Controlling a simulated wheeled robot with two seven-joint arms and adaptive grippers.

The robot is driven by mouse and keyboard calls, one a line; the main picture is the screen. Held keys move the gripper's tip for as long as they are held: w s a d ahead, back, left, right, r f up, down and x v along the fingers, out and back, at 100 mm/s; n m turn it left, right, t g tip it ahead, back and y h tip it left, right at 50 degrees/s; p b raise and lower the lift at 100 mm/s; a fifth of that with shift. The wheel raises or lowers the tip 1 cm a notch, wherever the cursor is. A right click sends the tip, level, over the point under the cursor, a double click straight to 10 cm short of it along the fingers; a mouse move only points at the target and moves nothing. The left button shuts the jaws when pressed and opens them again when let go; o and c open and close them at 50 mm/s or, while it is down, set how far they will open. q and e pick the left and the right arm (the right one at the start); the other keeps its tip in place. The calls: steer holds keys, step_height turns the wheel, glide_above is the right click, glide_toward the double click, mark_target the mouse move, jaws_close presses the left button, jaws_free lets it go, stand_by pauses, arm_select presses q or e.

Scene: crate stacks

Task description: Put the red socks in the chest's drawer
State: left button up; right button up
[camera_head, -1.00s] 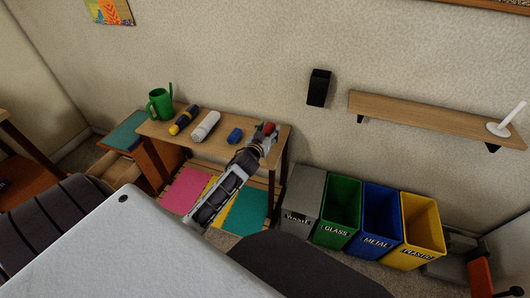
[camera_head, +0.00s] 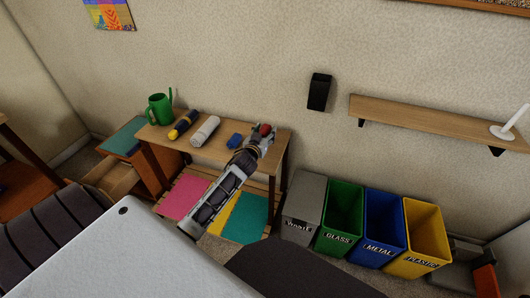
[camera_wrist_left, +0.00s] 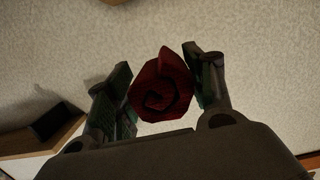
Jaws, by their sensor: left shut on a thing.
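The rolled red socks (camera_wrist_left: 160,85) are between the two fingers of my left gripper (camera_wrist_left: 163,88) in the left wrist view, and the gripper is shut on them. In the head view the red socks (camera_head: 265,129) show at the tip of my left gripper (camera_head: 262,134), over the right end of the wooden table (camera_head: 212,155). The chest (camera_head: 127,137) with a teal top stands left of the table. Its drawer (camera_head: 112,179) is pulled out at the front and partly hidden by a dark striped thing. My right gripper is not in view.
A green watering can (camera_head: 159,108), a yellow-and-navy roll (camera_head: 183,124), a white roll (camera_head: 205,130) and a blue roll (camera_head: 234,140) are on the table. Several labelled bins (camera_head: 342,222) stand at the right. A wall shelf (camera_head: 435,120) is above them.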

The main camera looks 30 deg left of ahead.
arm_select(q)
step_height(320, 180, down, 4)
steer(key=shift+f+b, duration=0.1)
steer(key=shift+b, duration=0.6)
steer(key=shift+f, duration=0.1)
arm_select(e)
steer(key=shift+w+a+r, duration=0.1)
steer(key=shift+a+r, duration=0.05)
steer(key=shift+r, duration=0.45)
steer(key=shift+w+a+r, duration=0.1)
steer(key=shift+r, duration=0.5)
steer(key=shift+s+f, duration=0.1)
arm_select(q)
steer(key=shift+f, duration=0.15)
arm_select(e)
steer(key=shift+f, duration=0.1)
